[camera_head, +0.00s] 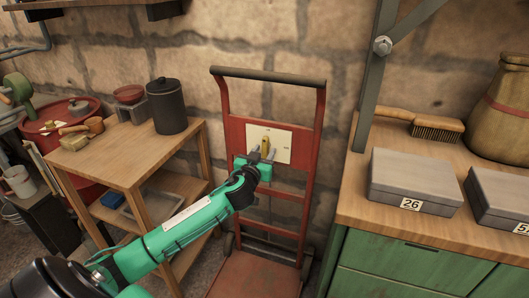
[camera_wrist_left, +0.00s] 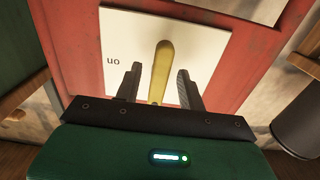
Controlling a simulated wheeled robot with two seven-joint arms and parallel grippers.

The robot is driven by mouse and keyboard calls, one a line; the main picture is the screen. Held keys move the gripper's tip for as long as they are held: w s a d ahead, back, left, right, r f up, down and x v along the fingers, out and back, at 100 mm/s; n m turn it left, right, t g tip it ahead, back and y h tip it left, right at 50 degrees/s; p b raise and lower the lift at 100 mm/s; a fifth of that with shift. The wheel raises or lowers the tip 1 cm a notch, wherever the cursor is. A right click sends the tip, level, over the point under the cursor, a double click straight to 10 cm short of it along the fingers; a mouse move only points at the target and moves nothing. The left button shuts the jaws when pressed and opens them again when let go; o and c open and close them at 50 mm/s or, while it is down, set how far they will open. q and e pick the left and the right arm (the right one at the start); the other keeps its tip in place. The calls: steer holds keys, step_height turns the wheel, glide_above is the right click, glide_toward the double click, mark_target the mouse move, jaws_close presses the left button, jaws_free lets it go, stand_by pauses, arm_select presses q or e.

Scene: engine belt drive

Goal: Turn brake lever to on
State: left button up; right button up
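The brake lever (camera_head: 265,145) is a short yellow handle on a cream plate (camera_head: 284,146), which is fixed to a red hand truck. In the head view the lever stands nearly upright. My left gripper (camera_head: 262,156) is in front of the plate, at the lever. In the left wrist view the yellow lever (camera_wrist_left: 163,72) lies between the two dark fingers of the left gripper (camera_wrist_left: 160,72), with a gap on each side. The plate (camera_wrist_left: 204,45) carries an upside-down "on" at its left in that view. My right gripper is in neither view.
The red hand truck (camera_head: 320,135) stands against a stone wall. A wooden shelf table (camera_head: 115,150) with a dark canister (camera_head: 166,107) is to its left. A green cabinet (camera_head: 400,268) with grey boxes (camera_head: 414,178) is to its right.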

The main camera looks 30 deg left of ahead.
arm_select(q)
steer(key=shift+w+a, duration=0.15)
steer(key=shift+w, duration=0.35)
steer(key=shift+c, duration=0.4)
jaws_close()
